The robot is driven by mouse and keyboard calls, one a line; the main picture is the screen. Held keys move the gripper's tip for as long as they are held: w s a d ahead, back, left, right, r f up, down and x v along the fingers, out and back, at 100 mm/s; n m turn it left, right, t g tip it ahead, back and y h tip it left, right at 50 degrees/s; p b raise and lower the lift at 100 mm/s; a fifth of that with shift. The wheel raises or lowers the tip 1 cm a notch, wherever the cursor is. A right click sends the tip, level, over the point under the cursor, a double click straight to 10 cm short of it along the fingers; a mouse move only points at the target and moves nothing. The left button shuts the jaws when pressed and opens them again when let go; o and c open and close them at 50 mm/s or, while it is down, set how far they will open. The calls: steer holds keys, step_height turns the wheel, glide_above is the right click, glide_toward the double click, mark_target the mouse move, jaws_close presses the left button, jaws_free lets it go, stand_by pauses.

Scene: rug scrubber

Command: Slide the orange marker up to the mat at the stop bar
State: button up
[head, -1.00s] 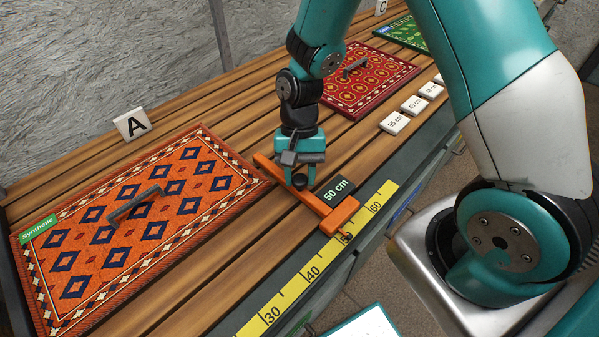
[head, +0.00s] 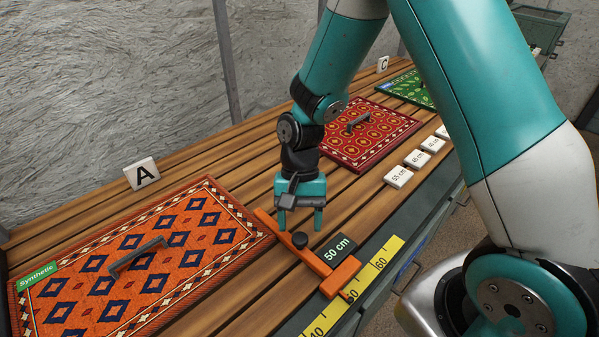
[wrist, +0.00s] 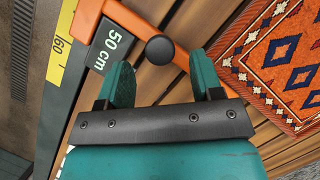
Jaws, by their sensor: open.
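The orange marker (head: 325,274) is a long bar lying across the slatted bench, with a black knob (head: 300,240) and a dark "50 cm" plate. Its front end sits by the yellow ruler near the 50 mark. Its far end is close to the right edge of the orange patterned mat (head: 190,213) labelled "Synthetic". My gripper (head: 300,224) is open and empty, its fingers apart just above and behind the knob. In the wrist view the knob (wrist: 159,50) shows ahead of the two open fingers (wrist: 165,85), not between them.
A stop bar is not clearly seen. A red mat (head: 370,133) and a green mat (head: 408,89) lie farther right. White centimetre tiles (head: 398,177) line the front edge. The yellow ruler (head: 352,290) runs along the bench front. An "A" sign (head: 141,174) stands behind the orange mat.

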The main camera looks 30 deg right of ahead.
steer(key=v, duration=1.4)
steer(key=shift+r, duration=0.25)
steer(key=s+a+r+n+t+y, duration=0.1)
steer(key=s+a+r+n+t, duration=0.1)
steer(key=s+n, duration=0.4)
steer(key=s+a+r+n+t+y, duration=0.1)
steer(key=s+a+r+n, duration=0.3)
steer(key=s, duration=0.8)
steer(key=r+n+t, duration=0.1)
steer(key=n, duration=0.1)
steer(key=shift+s+a+n, duration=0.25)
steer(key=shift+a+n, duration=0.05)
steer(key=shift+a, duration=0.05)
